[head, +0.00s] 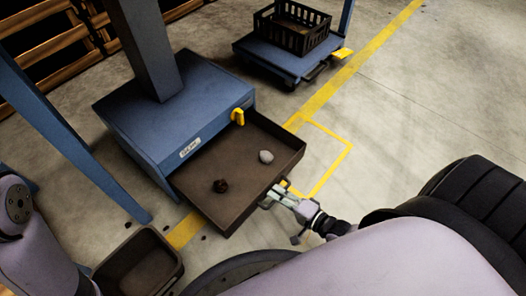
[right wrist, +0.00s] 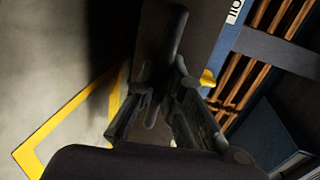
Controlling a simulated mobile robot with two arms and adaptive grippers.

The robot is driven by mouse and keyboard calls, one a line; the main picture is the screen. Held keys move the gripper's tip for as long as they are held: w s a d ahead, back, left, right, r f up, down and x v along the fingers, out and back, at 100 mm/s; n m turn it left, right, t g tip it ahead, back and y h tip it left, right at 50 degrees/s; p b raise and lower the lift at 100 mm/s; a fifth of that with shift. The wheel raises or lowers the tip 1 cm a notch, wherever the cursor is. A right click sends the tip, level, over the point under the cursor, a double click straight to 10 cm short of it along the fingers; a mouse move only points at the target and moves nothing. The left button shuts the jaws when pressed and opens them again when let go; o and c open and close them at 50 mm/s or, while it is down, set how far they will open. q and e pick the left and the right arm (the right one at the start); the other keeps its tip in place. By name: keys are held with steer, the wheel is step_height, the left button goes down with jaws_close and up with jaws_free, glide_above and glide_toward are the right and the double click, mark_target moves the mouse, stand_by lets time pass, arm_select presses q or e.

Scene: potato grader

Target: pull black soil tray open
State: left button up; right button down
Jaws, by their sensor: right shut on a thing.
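The black soil tray (head: 240,155) stands drawn out of a blue cabinet (head: 175,110), with its inside in plain sight. A dark clod (head: 220,186) and a pale stone (head: 266,156) lie in it. My right gripper (head: 280,198) is at the tray's front wall, shut on the tray's handle. In the right wrist view the fingers (right wrist: 158,108) sit close to a dark bar in front of the tray's dark front (right wrist: 205,28); the contact is too dark to make out. My left gripper is out of view.
A yellow latch (head: 238,116) sits at the cabinet's front edge. An empty dark bin (head: 172,262) stands on the floor at the lower left. A black crate (head: 292,30) rests on a blue platform at the back. Floor right of the tray, with yellow lines (head: 346,158), is clear.

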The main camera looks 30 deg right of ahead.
steer(key=shift+f+v, duration=0.2)
steer(key=shift+v, duration=0.65)
steer(key=shift+f+v, duration=0.15)
steer(key=shift+v, duration=0.75)
steer(key=shift+s, duration=0.1)
steer(key=c, duration=2)
jaws_free()
